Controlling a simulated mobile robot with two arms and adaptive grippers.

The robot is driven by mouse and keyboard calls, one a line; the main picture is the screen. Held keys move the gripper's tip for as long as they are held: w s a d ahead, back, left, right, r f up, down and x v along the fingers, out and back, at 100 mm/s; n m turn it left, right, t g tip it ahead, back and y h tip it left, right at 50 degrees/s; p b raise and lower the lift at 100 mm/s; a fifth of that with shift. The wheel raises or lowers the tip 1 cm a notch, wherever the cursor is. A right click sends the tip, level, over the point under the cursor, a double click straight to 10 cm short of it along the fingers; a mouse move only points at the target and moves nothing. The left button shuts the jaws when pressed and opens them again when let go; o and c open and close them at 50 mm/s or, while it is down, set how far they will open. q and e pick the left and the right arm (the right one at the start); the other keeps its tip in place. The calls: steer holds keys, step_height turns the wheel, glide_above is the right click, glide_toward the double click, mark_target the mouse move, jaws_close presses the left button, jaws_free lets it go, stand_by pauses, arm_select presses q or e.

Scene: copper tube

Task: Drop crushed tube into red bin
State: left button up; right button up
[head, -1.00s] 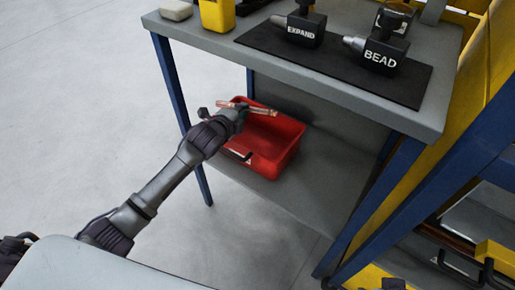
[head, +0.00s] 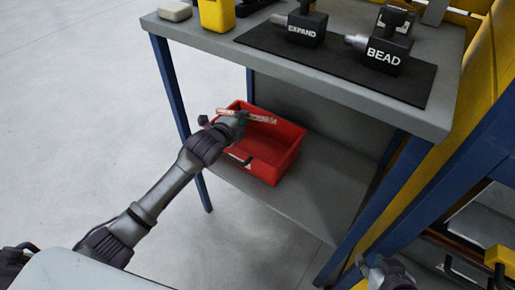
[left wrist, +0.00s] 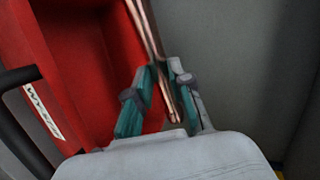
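The copper tube (head: 262,118) is held level over the red bin (head: 283,155), near its far rim. In the left wrist view the tube (left wrist: 151,35) runs between the teal-padded fingertips of my left gripper (left wrist: 163,72), which is shut on it. The tube's near end pokes down between the fingers. In the head view my left gripper (head: 238,118) is at the bin's left side, above the rim. The bin also fills the left of the wrist view (left wrist: 85,60). My right gripper (head: 370,264) shows at the bottom right, small and partly cut off.
The bin stands on the grey lower shelf (head: 300,205) of a workbench with blue legs (head: 168,85). The bench top (head: 300,75) overhangs it and carries the EXPAND (head: 300,28) and BEAD (head: 385,50) tools on a black mat. Bare shelf lies right of the bin.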

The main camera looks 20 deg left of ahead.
arm_select(q)
steer(key=o, duration=0.5)
steer(key=shift+o, duration=0.2)
steer(key=v, duration=1.2)
steer(key=shift+s+f, duration=0.1)
